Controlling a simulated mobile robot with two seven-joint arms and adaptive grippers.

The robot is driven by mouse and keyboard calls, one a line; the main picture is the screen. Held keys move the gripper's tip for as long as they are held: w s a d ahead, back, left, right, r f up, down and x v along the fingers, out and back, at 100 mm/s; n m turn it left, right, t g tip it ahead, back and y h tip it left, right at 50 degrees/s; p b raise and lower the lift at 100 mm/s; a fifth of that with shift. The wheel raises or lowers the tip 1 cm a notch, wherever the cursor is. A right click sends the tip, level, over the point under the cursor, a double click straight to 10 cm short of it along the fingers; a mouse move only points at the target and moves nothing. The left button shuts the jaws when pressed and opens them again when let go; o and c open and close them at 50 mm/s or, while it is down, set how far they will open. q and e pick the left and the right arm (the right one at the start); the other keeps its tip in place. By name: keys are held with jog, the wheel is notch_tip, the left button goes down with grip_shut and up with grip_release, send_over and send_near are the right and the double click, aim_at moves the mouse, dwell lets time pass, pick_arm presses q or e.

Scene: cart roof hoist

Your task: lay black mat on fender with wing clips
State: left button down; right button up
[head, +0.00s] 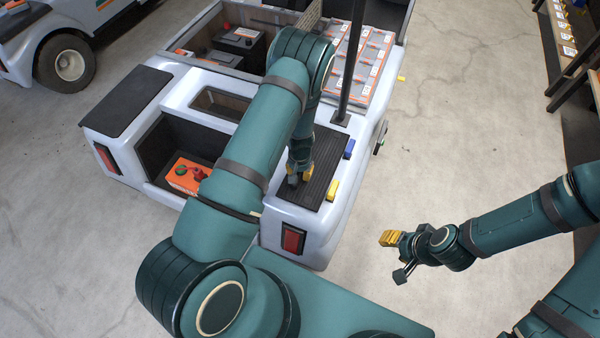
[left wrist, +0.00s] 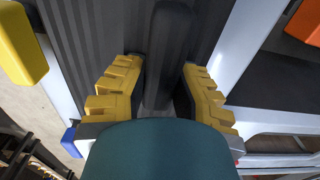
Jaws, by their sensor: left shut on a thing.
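The black ribbed mat (head: 324,165) lies along the top of the white cart's right rear fender (head: 287,215); I cannot tell whether it rests fully flat. My left gripper (head: 300,178) points down over the mat. In the left wrist view, its yellow fingers stand either side of a dark upright bar (left wrist: 168,50) above the ribbed mat (left wrist: 95,35), and it is shut on this bar. A blue clip (head: 349,149) and a yellow clip (head: 333,190) sit at the mat's outer edge. My right gripper (head: 396,256) is open and empty, off the cart's right side.
A black pole (head: 352,60) rises just behind the mat. Grey batteries (head: 365,55) fill the cart bay beyond. An orange battery (head: 186,175) sits in the rear recess. The left fender has a black top (head: 125,100). Open floor lies right of the cart; a rack stands far right.

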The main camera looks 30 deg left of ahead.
pick_arm(q)
jog(key=shift+f, duration=0.2)
jog(key=c, duration=0.9)
grip_release()
jog(key=shift+r, duration=0.1)
notch_tip(320, 180, up, 12)
jog(key=p, duration=0.2)
jog(key=s+d+r+n+t+h, duration=0.1)
jog(key=s+d+h, duration=0.3)
jog(key=s+d, duration=1)
jog(key=shift+s+d+r+t, duration=0.15)
jog(key=shift+s+r+t, duration=0.3)
jog(key=shift+r, duration=0.4)
jog(key=shift+w, duration=0.1)
